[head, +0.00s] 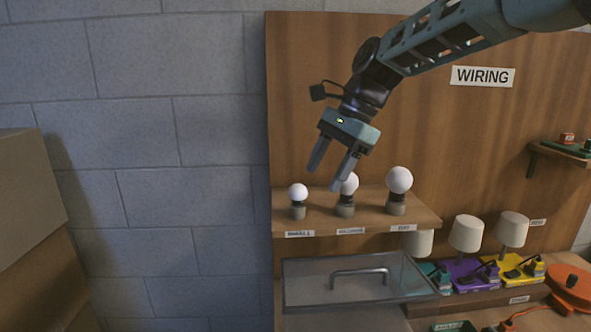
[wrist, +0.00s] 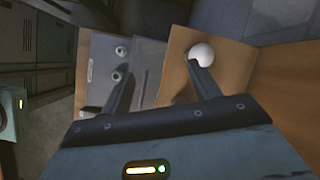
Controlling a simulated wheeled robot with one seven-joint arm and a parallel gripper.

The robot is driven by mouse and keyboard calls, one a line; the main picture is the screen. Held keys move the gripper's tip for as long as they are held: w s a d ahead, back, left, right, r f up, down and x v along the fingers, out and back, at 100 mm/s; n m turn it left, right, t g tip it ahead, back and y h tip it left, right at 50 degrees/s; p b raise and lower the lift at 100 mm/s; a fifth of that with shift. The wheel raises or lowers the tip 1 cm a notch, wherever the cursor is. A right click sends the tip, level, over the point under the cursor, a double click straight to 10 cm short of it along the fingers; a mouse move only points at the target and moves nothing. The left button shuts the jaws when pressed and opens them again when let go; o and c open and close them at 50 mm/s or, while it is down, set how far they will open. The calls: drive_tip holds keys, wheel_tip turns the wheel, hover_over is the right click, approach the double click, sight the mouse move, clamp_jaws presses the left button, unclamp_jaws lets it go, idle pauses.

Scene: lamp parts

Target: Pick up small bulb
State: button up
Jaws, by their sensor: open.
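The small bulb (head: 298,191) is a white globe standing upright in a dark and grey holder at the left end of a wooden shelf, above a label that appears to read "SMALL". A medium bulb (head: 350,184) and a large bulb (head: 399,179) stand to its right. My gripper (head: 325,178) is open and empty, pointing down. In the head view its fingers appear between the small and medium bulbs, the right finger partly covering the medium one. In the wrist view a white bulb (wrist: 203,53) shows by the right fingertip of my gripper (wrist: 158,66); which bulb is unclear.
The wooden shelf (head: 424,218) carries the bulbs. Below it is a clear-topped case (head: 300,290) with a handle. Lamps with white shades (head: 466,233) stand at right. Cardboard boxes (head: 25,220) are stacked at far left. Space left of the shelf is free.

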sight(302, 186)
drive_tip(key=w+d+r+m+p, duration=0.2)
drive_tip(key=w+d+r+m, duration=0.1)
drive_tip(key=w+r+m, duration=0.3)
drive_tip(key=shift+n+t+y, duration=0.3)
drive_tip(key=shift+n+y, duration=0.1)
drive_tip(key=shift+w+p+x, duration=0.15)
drive_tip(key=shift+p+x, duration=1.6)
drive_tip(key=shift+x, duration=2.35)
drive_tip(key=shift+w+p+x, duration=0.2)
drive_tip(key=shift+p+x, duration=1.5)
drive_tip(key=shift+x, duration=2.35)
drive_tip(key=shift+d, duration=0.15)
drive_tip(key=c, duration=0.9)
